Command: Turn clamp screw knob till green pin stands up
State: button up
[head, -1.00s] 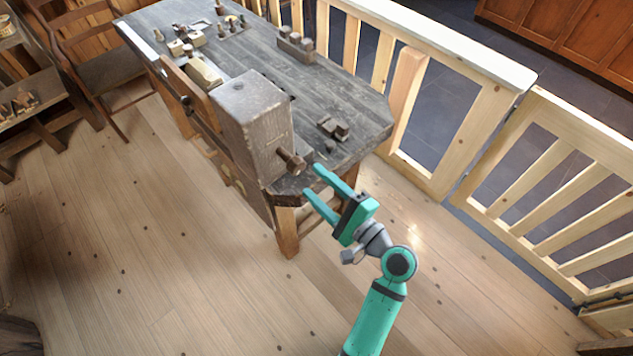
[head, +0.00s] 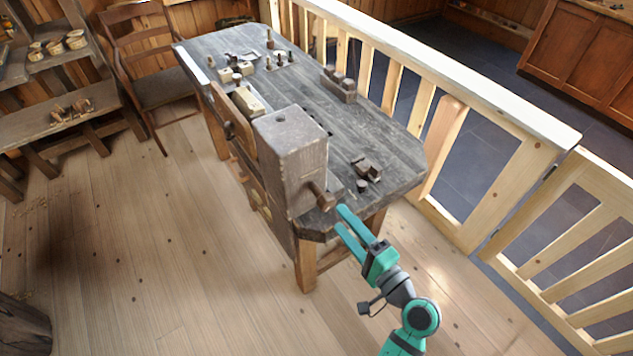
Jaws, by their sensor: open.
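The clamp screw knob (head: 322,197) is a brown wooden handle that sticks out of the near right face of a large grey-brown wooden block (head: 289,160) at the bench's front corner. My gripper (head: 342,219) is teal and open. Its two fingers point up and left toward the knob, with the tips just to the lower right of it in the picture. Nothing shows between the fingers, and I cannot tell whether a tip touches the knob. A small dark spot shows on top of the block. I see no green pin standing up.
The grey workbench (head: 330,110) carries small wooden pieces (head: 366,168) near the knob and a dark block (head: 338,85) farther back. A pale wooden railing (head: 470,120) runs behind and right. A chair (head: 160,70) and shelves stand left. The floor in front is clear.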

aim_at(321, 195)
jog(key=w+a+n, duration=0.2)
jog(key=w+n, duration=0.1)
jog(key=n, duration=0.3)
jog(key=w+a+n, duration=0.2)
jog(key=n, duration=0.4)
jog(key=w+a+n, duration=0.2)
jog(key=w+n, duration=0.1)
jog(key=n, duration=0.4)
jog(key=shift+w+a, duration=0.2)
jog(key=shift+w, duration=0.15)
jog(key=shift+c, duration=0.2)
jog(key=c, duration=1)
